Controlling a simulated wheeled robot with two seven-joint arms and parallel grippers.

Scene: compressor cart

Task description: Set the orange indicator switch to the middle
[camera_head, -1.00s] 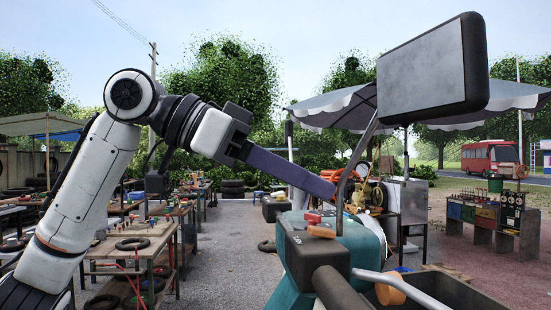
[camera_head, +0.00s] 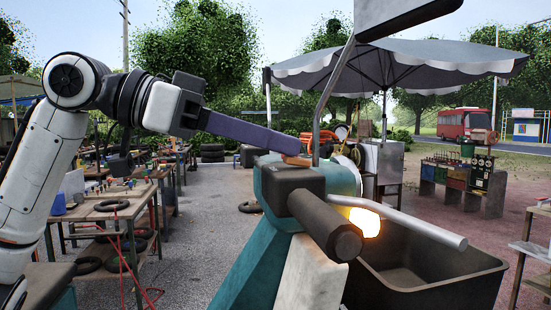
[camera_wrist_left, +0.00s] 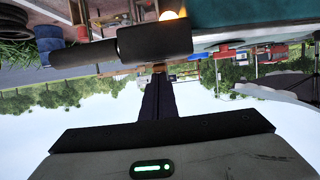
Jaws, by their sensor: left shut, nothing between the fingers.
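The orange switch (camera_head: 297,160) sits on top of the dark switch housing (camera_head: 291,178), beside the black handlebar grip (camera_head: 326,226). My left gripper (camera_head: 298,149), purple and long, is shut and empty. Its tip is at the orange switch and overlaps it in the head view; I cannot tell whether they touch. In the left wrist view, which looks upside down, the gripper (camera_wrist_left: 158,72) points at the dark housing and grip (camera_wrist_left: 154,43). The orange indicator lamp (camera_head: 365,222) below the bar glows, also in the left wrist view (camera_wrist_left: 169,15). My right gripper is not in view.
A grey metal bar (camera_head: 412,223) and a mirror on a stalk (camera_head: 329,85) stand close to the housing. A dark open bin (camera_head: 435,282) is at right. A workbench with tyres (camera_head: 113,213) stands at left, with open ground between.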

